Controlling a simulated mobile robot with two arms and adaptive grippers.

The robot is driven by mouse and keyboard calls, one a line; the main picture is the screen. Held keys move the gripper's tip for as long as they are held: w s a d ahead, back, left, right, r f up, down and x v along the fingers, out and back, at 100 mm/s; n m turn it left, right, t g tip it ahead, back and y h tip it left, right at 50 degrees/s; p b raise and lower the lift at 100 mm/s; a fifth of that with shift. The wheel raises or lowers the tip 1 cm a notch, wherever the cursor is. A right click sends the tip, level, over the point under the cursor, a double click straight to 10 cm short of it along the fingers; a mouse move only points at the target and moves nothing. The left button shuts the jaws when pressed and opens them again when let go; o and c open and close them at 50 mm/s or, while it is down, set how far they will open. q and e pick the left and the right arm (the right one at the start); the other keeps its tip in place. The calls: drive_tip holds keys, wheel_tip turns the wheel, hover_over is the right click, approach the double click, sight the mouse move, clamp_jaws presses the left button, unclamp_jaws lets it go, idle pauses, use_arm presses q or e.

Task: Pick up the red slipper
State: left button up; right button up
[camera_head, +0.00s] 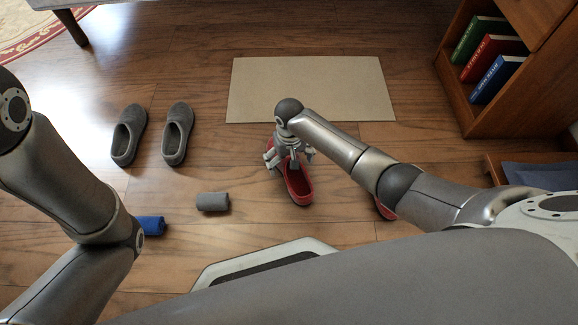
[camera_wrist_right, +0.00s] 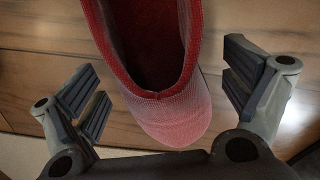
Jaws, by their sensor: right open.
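A red slipper (camera_head: 300,188) lies on the wooden floor below my right gripper (camera_head: 290,158) in the head view. In the right wrist view the slipper (camera_wrist_right: 178,112) fills the upper middle, its rounded end between the two open fingers of the right gripper (camera_wrist_right: 165,100). Gaps show on both sides, and I see no contact there. A second red piece (camera_head: 384,209), likely the other slipper, is mostly hidden under my right arm. My left arm comes in at the left of the head view, but its gripper is not visible.
Two grey slippers (camera_head: 177,134) stand at the left. A grey roll (camera_head: 213,201) and a blue roll (camera_head: 151,225) lie on the floor. A beige mat (camera_head: 312,80) lies behind the right gripper. A wooden bookcase (camera_head: 468,100) with several books stands at the right, near a blue cushion (camera_head: 540,175).

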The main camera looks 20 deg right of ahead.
drive_tip(key=shift+c, duration=0.4)
drive_tip(key=c, duration=1.1)
drive_tip(key=shift+r, duration=0.1)
drive_tip(key=shift+c, duration=0.2)
